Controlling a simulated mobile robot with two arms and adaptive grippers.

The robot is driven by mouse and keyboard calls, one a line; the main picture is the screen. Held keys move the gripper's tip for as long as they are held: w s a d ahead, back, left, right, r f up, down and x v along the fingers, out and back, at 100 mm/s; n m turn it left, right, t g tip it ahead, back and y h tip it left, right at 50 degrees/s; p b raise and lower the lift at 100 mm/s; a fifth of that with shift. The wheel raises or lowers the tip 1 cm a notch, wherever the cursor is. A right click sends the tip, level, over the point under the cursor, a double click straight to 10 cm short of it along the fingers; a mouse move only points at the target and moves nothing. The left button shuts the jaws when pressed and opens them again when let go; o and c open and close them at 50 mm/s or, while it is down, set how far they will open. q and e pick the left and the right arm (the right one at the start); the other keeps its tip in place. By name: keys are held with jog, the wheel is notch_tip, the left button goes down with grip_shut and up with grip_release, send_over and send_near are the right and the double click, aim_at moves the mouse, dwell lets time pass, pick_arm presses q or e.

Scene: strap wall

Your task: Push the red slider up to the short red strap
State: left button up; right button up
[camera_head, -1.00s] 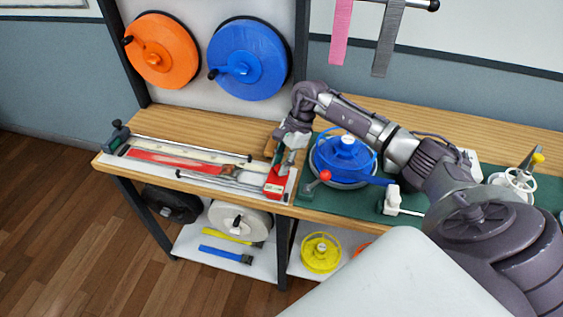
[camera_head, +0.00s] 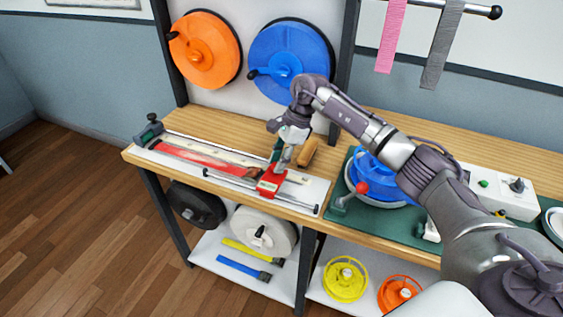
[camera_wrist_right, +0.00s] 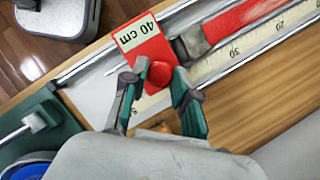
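The red slider (camera_head: 271,183), labelled "40 cm", sits on the measuring rail (camera_head: 300,192). The short red strap (camera_head: 205,158) lies flat along the rail to its left, with a dark end piece facing the slider. In the right wrist view the slider (camera_wrist_right: 146,40) is right beside the strap's grey end piece (camera_wrist_right: 191,42); I cannot tell whether they touch. My right gripper (camera_head: 279,163) is down at the slider. In the wrist view its fingers (camera_wrist_right: 160,75) are closed around the slider's red knob, partly hiding it. My left gripper is not in view.
A wooden block (camera_head: 307,152) lies behind the rail, close to my right gripper. A blue reel (camera_head: 372,176) on a green mat stands to the right. Orange (camera_head: 205,50) and blue (camera_head: 290,62) wheels hang behind. The bench front edge is close to the rail.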

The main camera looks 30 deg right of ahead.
jog(key=o, duration=0.4)
jog(key=shift+w+a, duration=0.15)
jog(key=v, duration=1.2)
